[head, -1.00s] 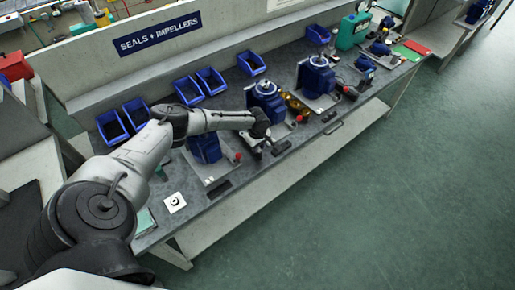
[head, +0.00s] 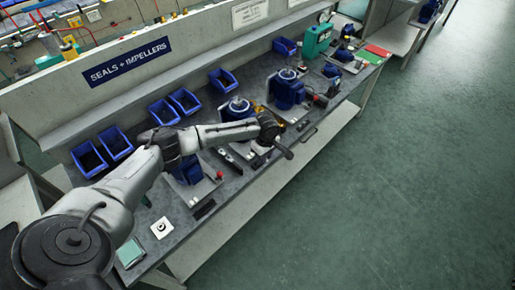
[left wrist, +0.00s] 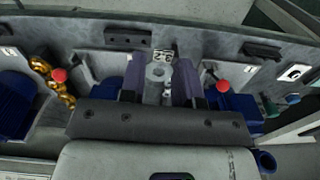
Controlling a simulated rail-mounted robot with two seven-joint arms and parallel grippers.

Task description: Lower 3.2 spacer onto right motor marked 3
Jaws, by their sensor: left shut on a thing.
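My left gripper (head: 273,132) is over the front of the bench, close to the middle motor. In the left wrist view its jaws (left wrist: 160,72) are shut on a grey spacer (left wrist: 158,76) with a small printed tag, too small to read surely. Blue motors stand in a row on grey plates: a left one (head: 188,170), partly behind my arm, a middle one (head: 238,108) and a right one (head: 288,90) with bright round tops. I cannot read which is marked 3. The left wrist view shows blue motors at left (left wrist: 15,105) and right (left wrist: 235,105). The spacer appears apart from them. My right gripper is not in view.
Blue bins (head: 170,107) line the bench's back. A white square with a dark centre (head: 161,227) lies at the left. A green container (head: 316,40) stands farther back. The floor in front is clear.

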